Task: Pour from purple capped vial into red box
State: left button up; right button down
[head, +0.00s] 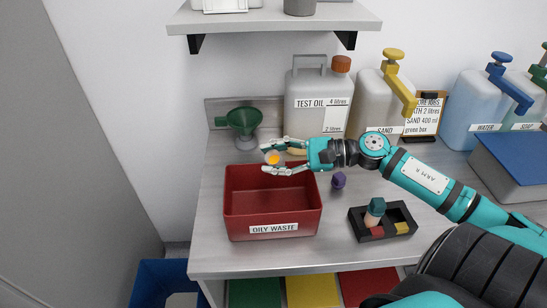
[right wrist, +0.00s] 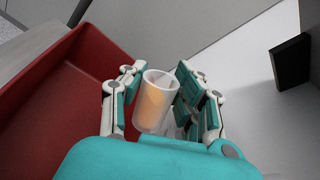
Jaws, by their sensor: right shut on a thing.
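My right gripper (head: 272,158) is shut on an open, clear vial (right wrist: 154,103) with orange contents. The vial also shows in the head view (head: 273,157), above the back edge of the red box (head: 232,213) labelled OILY WASTE. The orange contents are still inside the vial; its exact tilt is hard to tell. A purple cap (head: 339,180) stands on the bench right of the box, apart from the vial. The red box also shows in the right wrist view (right wrist: 45,125), left of the vial. The inside of the box looks empty where visible. My left gripper is not in view.
A green funnel (head: 243,121) and a TEST OIL jug (head: 318,100) stand behind the gripper. A black rack (head: 358,231) with a teal-capped vial (head: 375,211) stands right of the box. Sand and water jugs line the back. A shelf (head: 275,20) overhangs.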

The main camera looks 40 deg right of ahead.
jog(key=shift+f, duration=0.1)
jog(key=shift+n+b, duration=0.4)
jog(key=shift+a+f+n+h+b, duration=0.15)
jog(key=shift+n+h+b, duration=0.15)
jog(key=shift+n+b, duration=0.15)
dwell(0.5)
jog(key=shift+s+f+n+b, duration=0.1)
jog(key=shift+n+b, duration=0.3)
jog(key=shift+n, duration=0.05)
jog(key=shift+f+n+h+b, duration=0.15)
jog(key=shift+n+h+b, duration=0.3)
jog(key=shift+n+h, duration=0.05)
